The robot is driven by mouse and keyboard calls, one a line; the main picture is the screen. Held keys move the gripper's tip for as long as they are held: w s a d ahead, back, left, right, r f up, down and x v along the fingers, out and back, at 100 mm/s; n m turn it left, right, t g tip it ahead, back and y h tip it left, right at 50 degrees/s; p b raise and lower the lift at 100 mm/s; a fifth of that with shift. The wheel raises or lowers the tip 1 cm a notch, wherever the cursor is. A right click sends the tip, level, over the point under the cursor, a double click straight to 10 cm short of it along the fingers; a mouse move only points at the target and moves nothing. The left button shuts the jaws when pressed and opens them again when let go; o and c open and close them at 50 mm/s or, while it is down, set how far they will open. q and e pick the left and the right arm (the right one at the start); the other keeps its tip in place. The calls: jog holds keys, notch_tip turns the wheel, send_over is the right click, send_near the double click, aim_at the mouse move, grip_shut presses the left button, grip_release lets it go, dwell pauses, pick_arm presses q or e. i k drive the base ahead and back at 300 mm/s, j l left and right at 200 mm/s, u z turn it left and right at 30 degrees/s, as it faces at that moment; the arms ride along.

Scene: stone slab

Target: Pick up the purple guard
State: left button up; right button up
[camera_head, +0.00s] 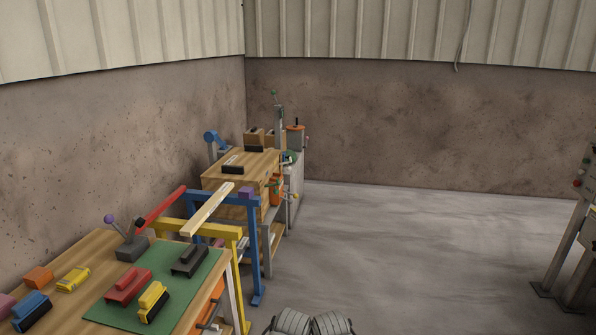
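No purple thing here can be clearly told to be a guard. A small purple block (246,192) sits at the top of a blue frame (255,240) beside the near workbench. A pink-purple piece (5,305) shows at the left edge of that bench, cut off by the picture. A purple ball knob (109,219) tops a lever on a grey base. Neither of my grippers can be made out. Two grey ribbed parts at the bottom middle look like parts of my own body.
The near wooden bench (85,250) holds a green mat (185,290) with red, yellow and black tools. A yellow frame and a slanting wooden plank stand at its far end. A second bench (250,165) stands behind. Open floor (430,250) lies right; a machine stands at the right edge.

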aim_at(245, 192)
jog(key=i, duration=1.9)
jog(key=i+u, duration=0.15)
jog(key=i, duration=0.35)
jog(key=i+l+u, duration=0.1)
jog(key=i, duration=0.4)
jog(key=i+l+u, duration=0.15)
jog(key=i, duration=0.35)
